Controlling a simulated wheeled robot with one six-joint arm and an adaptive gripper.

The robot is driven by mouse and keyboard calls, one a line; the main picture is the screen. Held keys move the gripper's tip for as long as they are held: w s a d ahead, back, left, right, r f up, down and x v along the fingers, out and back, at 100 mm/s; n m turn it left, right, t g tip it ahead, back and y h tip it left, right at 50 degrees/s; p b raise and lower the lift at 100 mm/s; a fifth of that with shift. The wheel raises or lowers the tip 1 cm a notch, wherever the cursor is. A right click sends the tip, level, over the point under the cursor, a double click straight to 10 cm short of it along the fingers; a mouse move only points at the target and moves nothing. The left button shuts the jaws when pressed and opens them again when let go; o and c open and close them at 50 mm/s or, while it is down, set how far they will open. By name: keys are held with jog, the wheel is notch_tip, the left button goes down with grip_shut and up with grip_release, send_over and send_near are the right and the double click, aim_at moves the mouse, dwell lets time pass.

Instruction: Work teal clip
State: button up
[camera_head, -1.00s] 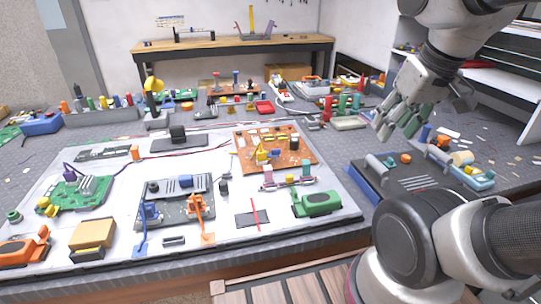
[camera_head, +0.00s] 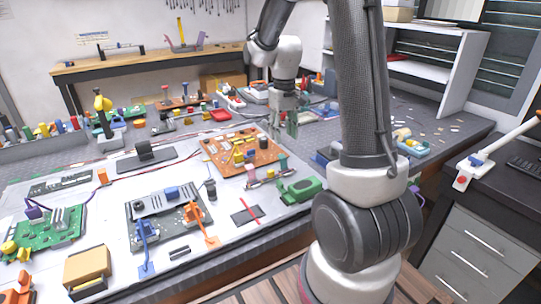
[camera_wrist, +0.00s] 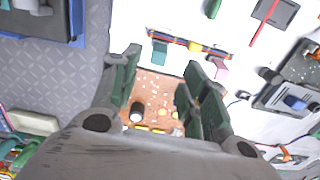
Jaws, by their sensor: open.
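The teal clip (camera_head: 283,163) sits on a cable strip at the right part of the white mat, beside a yellow clip (camera_head: 270,173) and a pink clip (camera_head: 250,175). In the wrist view the teal clip (camera_wrist: 159,53) lies just beyond the fingertips, at the left part of the cable strip (camera_wrist: 185,44). My gripper (camera_head: 284,124) is above the mat near the back right edge of the orange circuit board. In the wrist view my gripper (camera_wrist: 161,66) is open and empty, pointing down, with the orange board (camera_wrist: 152,88) between its fingers. It is not touching the clip.
A grey board (camera_head: 165,210) with blue and orange clamps is further left. My arm hides part of the table's right side.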

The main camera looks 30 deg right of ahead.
aim_at(282, 156)
jog(key=shift+w+a+r, duration=0.1)
jog(key=shift+w+r, duration=0.05)
jog(key=shift+w, duration=0.15)
jog(key=shift+w+f, duration=0.1)
jog(key=shift+f, duration=0.25)
notch_tip(282, 156, down, 7)
jog(key=shift+f, duration=0.1)
